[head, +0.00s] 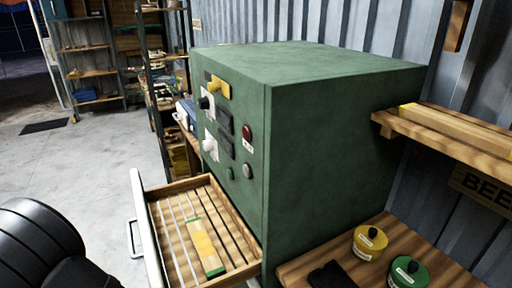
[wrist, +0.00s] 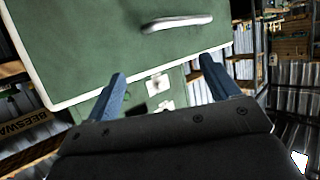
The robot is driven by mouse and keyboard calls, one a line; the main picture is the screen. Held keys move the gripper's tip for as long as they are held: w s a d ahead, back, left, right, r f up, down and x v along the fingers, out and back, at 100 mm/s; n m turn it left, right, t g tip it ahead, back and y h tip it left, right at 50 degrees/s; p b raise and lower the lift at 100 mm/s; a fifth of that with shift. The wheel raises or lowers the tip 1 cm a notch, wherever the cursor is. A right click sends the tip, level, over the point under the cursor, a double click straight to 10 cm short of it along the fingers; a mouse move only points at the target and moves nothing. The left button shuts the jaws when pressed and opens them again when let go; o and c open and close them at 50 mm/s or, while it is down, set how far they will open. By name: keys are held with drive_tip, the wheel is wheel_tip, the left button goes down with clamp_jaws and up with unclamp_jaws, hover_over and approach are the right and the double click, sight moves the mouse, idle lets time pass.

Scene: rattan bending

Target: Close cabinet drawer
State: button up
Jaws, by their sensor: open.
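The green cabinet (head: 340,110) stands in the middle of the head view. Its drawer (head: 160,228) is pulled out at the lower left, with a wooden interior and a pale front edge. A metal handle (head: 133,239) is on its outer face. In the wrist view the green drawer front (wrist: 95,45) with a pale border and its handle (wrist: 178,22) fill the upper part. My gripper (wrist: 162,66) is open and empty, its two blue fingers pointing at the drawer front below the handle in the picture. Whether they touch it I cannot tell. The fingers are not visible in the head view.
A wooden block (head: 205,245) with yellow and green parts lies in the drawer. Yellow (head: 370,241) and green (head: 409,271) tins stand on a wooden bench at the lower right. A wall shelf (head: 450,130) is at the right. Open floor (head: 80,155) lies left of the cabinet.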

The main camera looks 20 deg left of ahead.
drive_tip(key=c, duration=0.7)
drive_tip(key=shift+s+d+f, duration=0.1)
drive_tip(key=shift+s, duration=0.05)
drive_tip(key=c, duration=0.4)
drive_tip(key=s+n, duration=0.1)
drive_tip(key=s+d+f+n, duration=0.1)
drive_tip(key=s+f, duration=0.1)
drive_tip(key=shift+d+f+n+t, duration=0.15)
drive_tip(key=shift+d+n+t, duration=0.15)
drive_tip(key=shift+n, duration=0.1)
clamp_jaws()
drive_tip(key=s+d+f+n+t, duration=0.4)
drive_tip(key=s+d+f+n, duration=0.3)
drive_tip(key=s+d+n, duration=0.7)
drive_tip(key=w+n, duration=0.1)
drive_tip(key=w, duration=1.4)
drive_tip(key=shift+w+d+n+y, duration=0.4)
drive_tip(key=shift+d, duration=0.05)
